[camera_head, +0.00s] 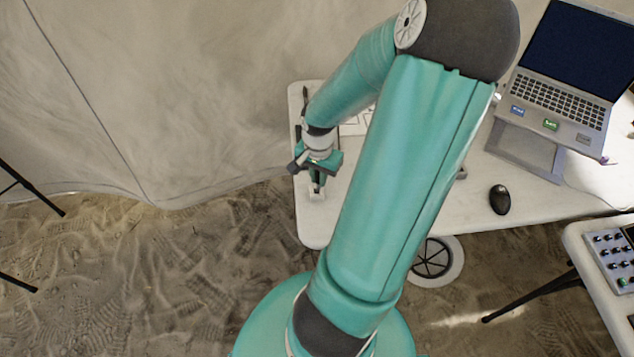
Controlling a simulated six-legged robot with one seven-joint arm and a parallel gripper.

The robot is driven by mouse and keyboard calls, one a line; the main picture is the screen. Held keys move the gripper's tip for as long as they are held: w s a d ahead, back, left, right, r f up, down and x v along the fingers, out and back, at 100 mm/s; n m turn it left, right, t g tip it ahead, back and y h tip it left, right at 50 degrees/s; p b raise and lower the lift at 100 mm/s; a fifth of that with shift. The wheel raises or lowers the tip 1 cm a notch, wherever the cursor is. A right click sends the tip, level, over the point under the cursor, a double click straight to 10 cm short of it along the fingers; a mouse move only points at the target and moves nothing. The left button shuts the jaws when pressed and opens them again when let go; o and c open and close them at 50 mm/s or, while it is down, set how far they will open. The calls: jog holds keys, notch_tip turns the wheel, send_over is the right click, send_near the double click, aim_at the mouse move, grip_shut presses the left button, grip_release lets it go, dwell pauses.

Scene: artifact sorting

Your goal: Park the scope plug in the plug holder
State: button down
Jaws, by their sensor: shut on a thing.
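My gripper (318,188) points down over the left end of the white table, close above its top near the left edge. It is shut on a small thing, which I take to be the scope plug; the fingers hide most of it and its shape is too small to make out. A small pale piece (317,196) shows right at the fingertips; I cannot tell whether it is the plug holder. Whether the held thing touches it is also unclear. My arm covers the middle of the table.
The white table (400,204) also holds a laptop (575,60) on a stand, a black mouse (500,199) and a printed sheet (355,124) partly behind my arm. A dark slim object (305,98) lies at the back left corner. A second table with a control panel (615,258) stands right.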

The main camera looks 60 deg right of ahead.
jog(key=shift+w+f, duration=0.25)
notch_tip(320, 180, down, 3)
jog(key=shift+w+f, duration=0.1)
jog(key=shift+f, duration=0.05)
jog(key=c, duration=1.4)
grip_release()
jog(key=shift+c, duration=0.2)
notch_tip(320, 180, up, 12)
jog(key=shift+r, duration=0.1)
